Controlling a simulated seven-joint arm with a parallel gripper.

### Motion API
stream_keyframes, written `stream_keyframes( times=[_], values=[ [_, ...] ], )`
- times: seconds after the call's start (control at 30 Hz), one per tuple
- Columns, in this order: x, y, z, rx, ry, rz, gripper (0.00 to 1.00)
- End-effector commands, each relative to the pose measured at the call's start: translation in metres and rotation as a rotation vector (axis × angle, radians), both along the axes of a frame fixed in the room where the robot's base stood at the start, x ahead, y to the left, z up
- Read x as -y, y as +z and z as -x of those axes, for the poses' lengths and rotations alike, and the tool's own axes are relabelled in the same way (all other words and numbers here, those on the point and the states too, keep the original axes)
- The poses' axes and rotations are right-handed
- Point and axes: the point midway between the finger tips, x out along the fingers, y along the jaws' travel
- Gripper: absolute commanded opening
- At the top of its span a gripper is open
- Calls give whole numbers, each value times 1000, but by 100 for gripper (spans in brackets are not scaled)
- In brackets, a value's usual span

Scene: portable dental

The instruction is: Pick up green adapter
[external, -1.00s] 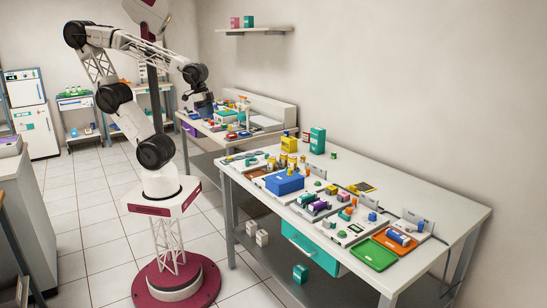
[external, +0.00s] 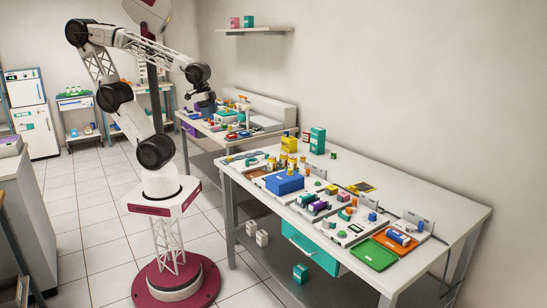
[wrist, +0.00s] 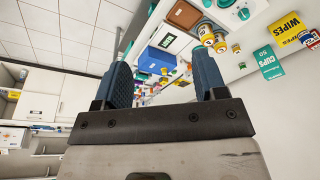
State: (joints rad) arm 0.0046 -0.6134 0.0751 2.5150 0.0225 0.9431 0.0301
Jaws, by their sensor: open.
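My gripper (external: 206,104) is raised in front of the back workbench, well left of the front table and apart from everything on it. In the wrist view my gripper (wrist: 163,60) shows two blue-grey fingers spread wide with nothing between them. Several small green pieces lie on the front table, among them a green round piece (external: 317,183) near the middle and a dark green one (external: 334,154) near the wall. They are too small to tell which is the green adapter.
The front table (external: 440,207) holds a blue box (external: 285,182), a green tray (external: 372,254), an orange tray (external: 404,241), a yellow box (external: 289,143) and a teal box (external: 317,140). Its right end is mostly bare. The back workbench (external: 199,130) is cluttered.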

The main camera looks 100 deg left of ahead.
Motion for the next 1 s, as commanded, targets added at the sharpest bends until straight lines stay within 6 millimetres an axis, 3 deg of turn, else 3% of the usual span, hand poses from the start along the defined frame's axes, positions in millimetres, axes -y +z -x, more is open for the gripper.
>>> stream_keyframes(
  times=[0.27, 1.0],
  values=[
    [-24, 1, -44, -54, -87, -128, 65],
    [-114, -18, -207, -279, -446, -546, 65]
  ],
)
